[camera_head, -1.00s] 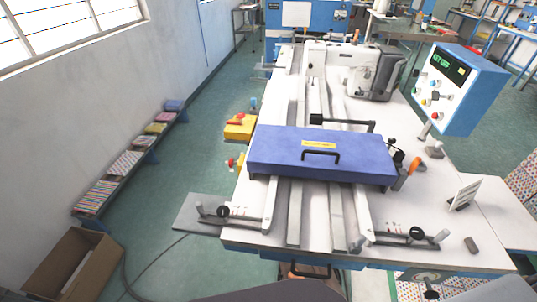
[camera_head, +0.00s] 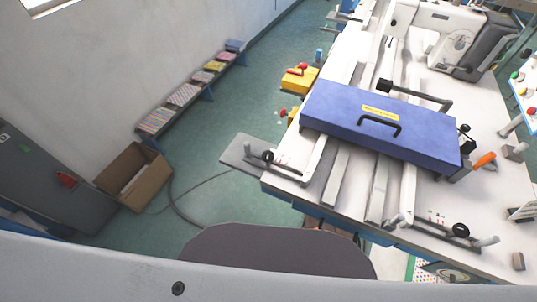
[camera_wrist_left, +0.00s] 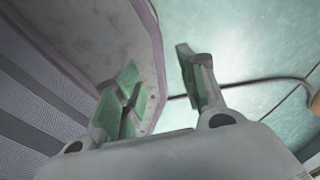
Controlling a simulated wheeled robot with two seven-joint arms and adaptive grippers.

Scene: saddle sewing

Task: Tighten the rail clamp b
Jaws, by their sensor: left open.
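The white sewing table (camera_head: 340,185) stands at the right in the head view. Two clamp-like fittings with black knobs and grey levers sit at its front: a left one (camera_head: 267,157) and a right one (camera_head: 460,230). No readable label shows which is rail clamp b, and I cannot tell how tight either is. A blue cover with a black handle (camera_head: 340,112) lies across the rails (camera_head: 377,195). My left gripper (camera_wrist_left: 158,88) shows only in the left wrist view, open and empty above the green floor, away from the fittings. My right gripper is not in view.
An open cardboard box (camera_head: 135,178) stands on the floor at left, near a low shelf of coloured stacks (camera_head: 185,95). A dark cable (camera_head: 185,210) runs across the floor. A grey sewing machine (camera_head: 440,35) stands at the table's back. Green floor between box and table is mostly free.

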